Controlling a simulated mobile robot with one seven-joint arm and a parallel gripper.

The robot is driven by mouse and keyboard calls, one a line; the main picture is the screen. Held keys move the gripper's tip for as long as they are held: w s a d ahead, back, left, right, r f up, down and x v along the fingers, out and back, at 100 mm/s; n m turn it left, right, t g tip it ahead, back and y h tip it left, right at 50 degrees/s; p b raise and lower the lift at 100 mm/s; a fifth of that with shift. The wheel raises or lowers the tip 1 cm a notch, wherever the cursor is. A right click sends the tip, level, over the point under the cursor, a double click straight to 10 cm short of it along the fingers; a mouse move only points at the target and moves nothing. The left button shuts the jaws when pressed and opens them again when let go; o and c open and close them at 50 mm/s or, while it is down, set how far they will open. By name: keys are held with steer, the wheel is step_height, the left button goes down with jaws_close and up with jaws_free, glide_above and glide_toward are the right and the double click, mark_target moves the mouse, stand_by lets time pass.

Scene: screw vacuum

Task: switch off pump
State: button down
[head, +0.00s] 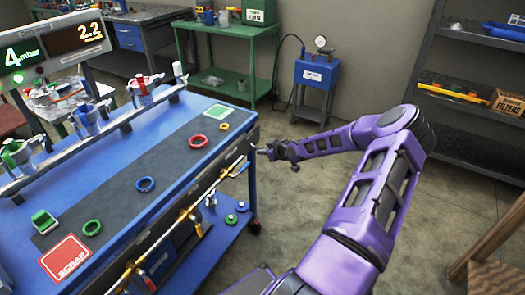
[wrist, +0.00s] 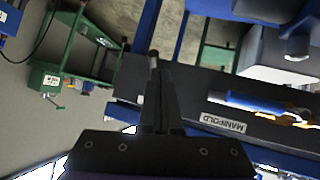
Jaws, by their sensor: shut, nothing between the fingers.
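My gripper (head: 264,152) is at the right end of the blue workbench (head: 205,100), close to its edge; contact cannot be told. In the wrist view its fingers (wrist: 153,62) are shut together with nothing between them. The bench front carries a dark strip with a brass pipe line (head: 190,212); a MANIFOLD label (wrist: 226,124) shows beside the fingers. A blue boxed unit (head: 160,262) sits on the lower shelf, partly hidden. Another blue box with a gauge (head: 316,72) stands by the wall. I cannot tell which is the pump, and no switch is clear.
A display (head: 55,45) reads 4 mbar and 2.2, with a green light. Coloured rings, clamps and a red SCRAP pad (head: 66,259) lie on the bench. A green table (head: 228,88) stands behind. Open floor lies right of the bench; shelves (head: 470,80) stand farther right.

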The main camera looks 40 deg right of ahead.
steer(key=shift+r, duration=0.1)
steer(key=shift+r+p, duration=0.45)
steer(key=shift+r, duration=0.25)
